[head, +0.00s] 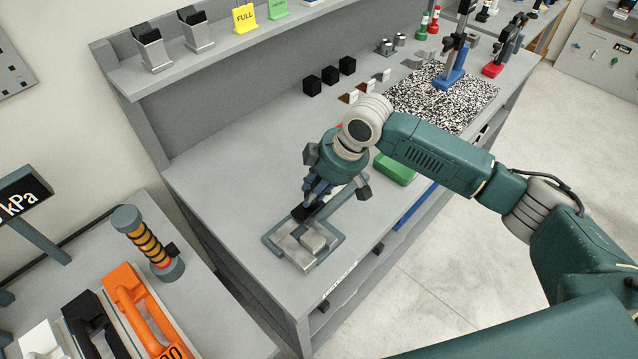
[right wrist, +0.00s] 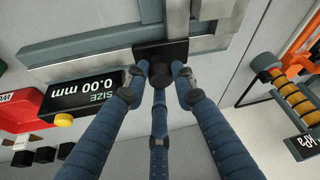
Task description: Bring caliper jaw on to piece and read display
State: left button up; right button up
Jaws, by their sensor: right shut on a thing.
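The caliper (head: 272,241) is a grey metal frame lying near the front edge of the bench, with a light metal piece (head: 313,238) inside its outline. The display (right wrist: 88,93) reads SIZE 0.00 mm. Whether the jaw touches the piece cannot be told. My left gripper is out of view.
A green block (head: 395,169) stands right of my right gripper. Black cubes (head: 330,75) and a speckled mat (head: 420,95) lie farther back. A side table at left holds an orange clamp-like tool (head: 135,300) and a spring post (head: 150,245). The bench left of the caliper is clear.

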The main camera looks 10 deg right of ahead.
jog(key=shift+a+r, duration=0.1)
jog(key=shift+a, duration=0.1)
jog(key=o, duration=1)
jog(key=shift+a, duration=0.2)
jog(key=shift+s+a, duration=0.1)
jog(key=shift+d, duration=0.35)
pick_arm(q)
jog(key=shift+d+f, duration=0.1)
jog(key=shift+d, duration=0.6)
pick_arm(e)
jog(key=v, duration=1.2)
jog(key=shift+a, duration=0.2)
